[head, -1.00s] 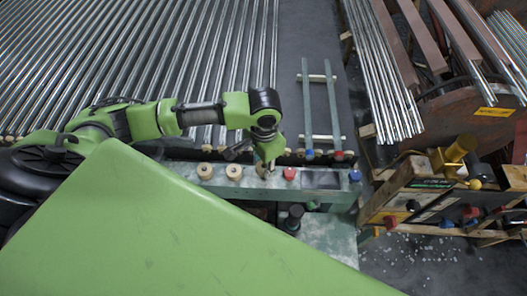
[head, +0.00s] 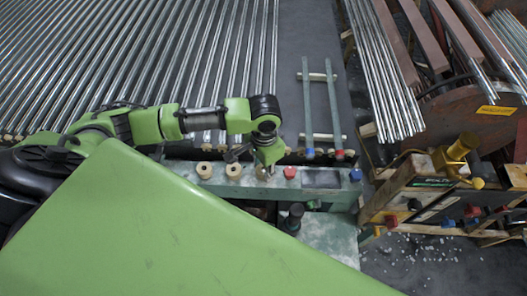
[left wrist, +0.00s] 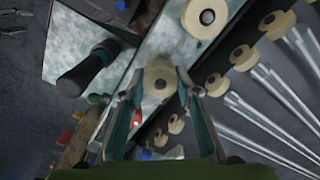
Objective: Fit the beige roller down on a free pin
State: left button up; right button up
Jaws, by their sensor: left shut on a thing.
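My left gripper (head: 265,173) is low over the green bench ledge (head: 320,196) in the head view. In the left wrist view its two fingers (left wrist: 162,84) are shut on either side of a beige roller (left wrist: 160,72). A dark round spot shows in that roller's middle; I cannot tell whether it is an empty bore or a pin in it. Two other beige rollers, one (head: 204,170) further left and one (head: 233,171) nearer my gripper, sit on the ledge. One shows at the top of the left wrist view (left wrist: 194,26). My right gripper is not in view.
A red knob (head: 290,172) stands just right of my gripper, and a blue knob (head: 355,175) further right. A dark handle (head: 293,218) stands on the front plate.

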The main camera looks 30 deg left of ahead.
pick_arm(q)
jog(key=shift+f, duration=0.55)
jog(key=o, duration=1.1)
jog(key=shift+r, duration=0.1)
notch_tip(320, 180, up, 12)
jog(key=shift+s+d+f, duration=0.1)
jog(key=shift+d, duration=0.05)
